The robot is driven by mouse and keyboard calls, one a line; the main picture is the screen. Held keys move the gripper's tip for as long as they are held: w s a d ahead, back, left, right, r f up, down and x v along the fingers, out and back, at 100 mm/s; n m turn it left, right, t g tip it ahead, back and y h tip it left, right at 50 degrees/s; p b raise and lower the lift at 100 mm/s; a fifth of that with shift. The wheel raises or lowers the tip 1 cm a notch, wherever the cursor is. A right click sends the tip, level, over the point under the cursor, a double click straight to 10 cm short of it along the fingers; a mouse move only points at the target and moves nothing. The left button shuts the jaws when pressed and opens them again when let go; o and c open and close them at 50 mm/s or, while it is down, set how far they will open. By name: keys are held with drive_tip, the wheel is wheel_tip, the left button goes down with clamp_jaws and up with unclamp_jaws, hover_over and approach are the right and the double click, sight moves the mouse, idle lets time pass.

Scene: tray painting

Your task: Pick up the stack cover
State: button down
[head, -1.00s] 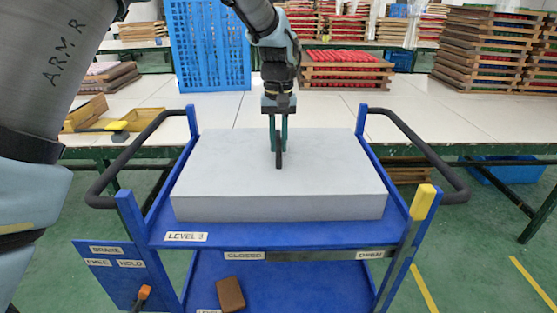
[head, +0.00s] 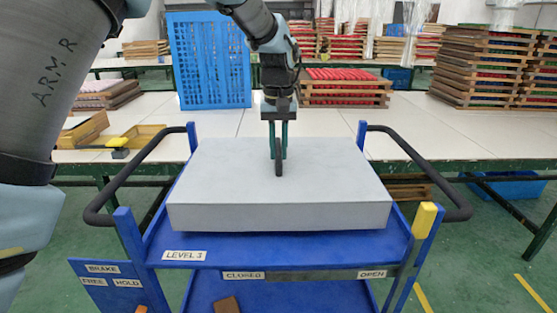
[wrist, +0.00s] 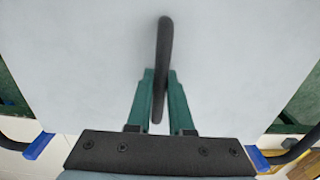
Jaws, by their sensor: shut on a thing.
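The stack cover (head: 240,190) is a pale grey box-like cover with a black upright handle (head: 279,158) on top. It sits a little above the top blue shelf of the cart, roughly level. My gripper (head: 278,140) comes from above with its green fingers shut on the handle. In the wrist view, the two green fingers (wrist: 160,100) close on either side of the black handle (wrist: 162,60), with the grey cover (wrist: 90,60) beneath. What lies under the cover is hidden.
The blue cart (head: 300,257) has black side handles (head: 420,170) and a yellow-topped post (head: 424,220) at right. A brown block (head: 228,305) lies on the lower shelf. Behind stands a white table (head: 330,125) with a blue crate (head: 210,60) and stacked wooden trays (head: 345,90).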

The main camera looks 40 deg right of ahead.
wheel_tip(320, 180, up, 15)
drive_tip(key=b, duration=0.1)
drive_tip(key=shift+r, duration=0.15)
drive_tip(key=shift+r+p, duration=0.5)
drive_tip(key=shift+p, duration=0.2)
idle(0.3)
